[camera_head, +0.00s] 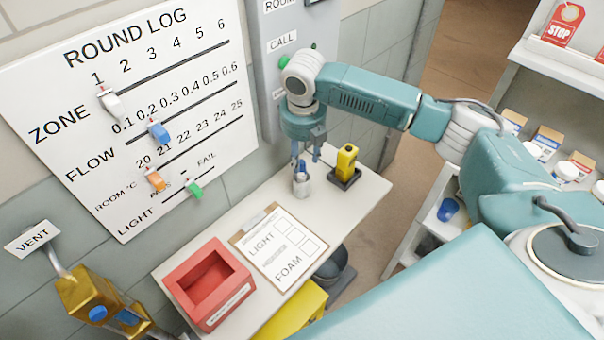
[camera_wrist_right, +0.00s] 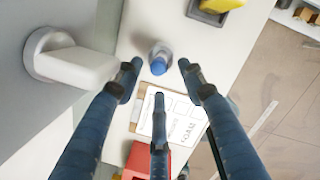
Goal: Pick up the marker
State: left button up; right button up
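A blue-topped marker (camera_wrist_right: 158,67) stands in a small grey cup (camera_head: 302,186) on the white table; only its top end shows in the wrist view. My right gripper (camera_head: 306,158) hangs just above the cup, pointing down. In the wrist view its dark blue fingers (camera_wrist_right: 160,82) are spread apart around the view of the marker, with nothing between them. In the head view the fingers partly cover the marker. My left gripper is not in view.
A yellow device on a dark base (camera_head: 345,166) stands right of the cup. A clipboard (camera_head: 277,246) and a red open box (camera_head: 208,284) lie nearer on the table (camera_head: 372,190). The wall board (camera_head: 130,110) with sliders rises behind on the left.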

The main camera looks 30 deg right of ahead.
aim_at(302, 162)
jog(key=f, duration=0.2)
jog(key=w+f+p, duration=0.1)
jog(key=f, duration=0.1)
jog(key=shift+d+f, duration=0.1)
jog(key=shift+d, duration=0.05)
jog(key=c, duration=0.9)
